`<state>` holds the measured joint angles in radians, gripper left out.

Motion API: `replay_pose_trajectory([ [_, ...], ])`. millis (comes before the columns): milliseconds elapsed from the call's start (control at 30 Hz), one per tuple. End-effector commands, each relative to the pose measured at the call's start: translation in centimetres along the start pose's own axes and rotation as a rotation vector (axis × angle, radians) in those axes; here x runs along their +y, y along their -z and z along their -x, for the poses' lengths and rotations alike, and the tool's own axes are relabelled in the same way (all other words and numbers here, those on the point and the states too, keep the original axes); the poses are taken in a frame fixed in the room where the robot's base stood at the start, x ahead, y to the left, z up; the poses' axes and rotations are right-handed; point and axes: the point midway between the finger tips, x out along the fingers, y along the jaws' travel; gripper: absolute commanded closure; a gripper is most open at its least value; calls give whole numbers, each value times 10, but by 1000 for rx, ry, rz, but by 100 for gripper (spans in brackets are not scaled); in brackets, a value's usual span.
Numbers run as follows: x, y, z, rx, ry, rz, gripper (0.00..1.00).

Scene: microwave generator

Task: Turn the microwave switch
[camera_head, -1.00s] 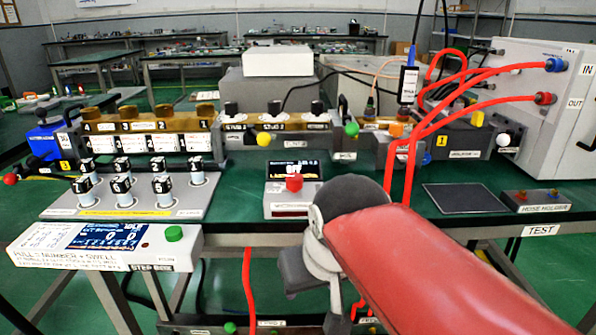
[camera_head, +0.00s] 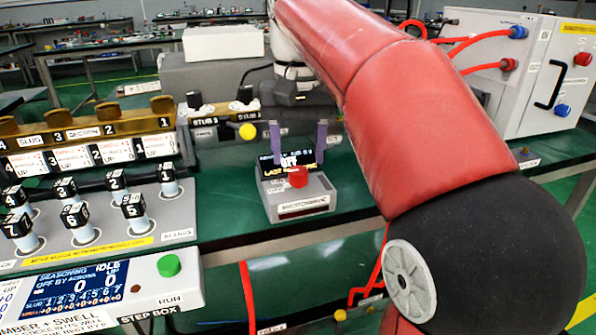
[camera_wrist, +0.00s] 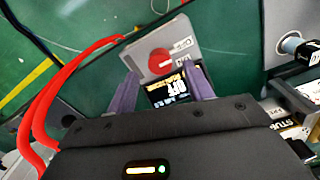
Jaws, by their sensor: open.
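The microwave generator is a small grey box (camera_head: 290,205) on the green bench, with a red round knob (camera_head: 297,177) on its front and a dark display (camera_head: 290,160) reading OFF above the knob. The knob (camera_wrist: 160,62) also shows in the wrist view, with OFF and other labels beside it. My gripper (camera_head: 299,158) is open and empty. Its two purple fingers reach down over the box, one on each side of the display. In the wrist view the fingertips (camera_wrist: 162,72) lie either side of the knob's near edge, apart from it; their exact height above it is unclear.
A step box (camera_head: 120,285) with a green button and a panel of numbered black knobs (camera_head: 85,215) stand at the left. A brass block row (camera_head: 85,140) and stub tuners (camera_head: 220,110) are behind. Red hoses (camera_head: 480,45) run to a white cabinet (camera_head: 525,75) at the right.

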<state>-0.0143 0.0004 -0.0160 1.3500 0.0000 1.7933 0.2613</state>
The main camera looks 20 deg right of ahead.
Motion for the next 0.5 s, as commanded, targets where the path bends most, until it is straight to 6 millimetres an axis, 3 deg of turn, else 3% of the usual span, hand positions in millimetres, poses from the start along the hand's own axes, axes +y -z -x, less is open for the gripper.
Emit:
replay_pose_trajectory([
  [33, 0, -1, -12, -1, -1, 0, 48],
  [200, 0, 0, -33, 1, 0, 1, 48],
  [500, 0, 0, -42, 3, 1, 1, 48],
])
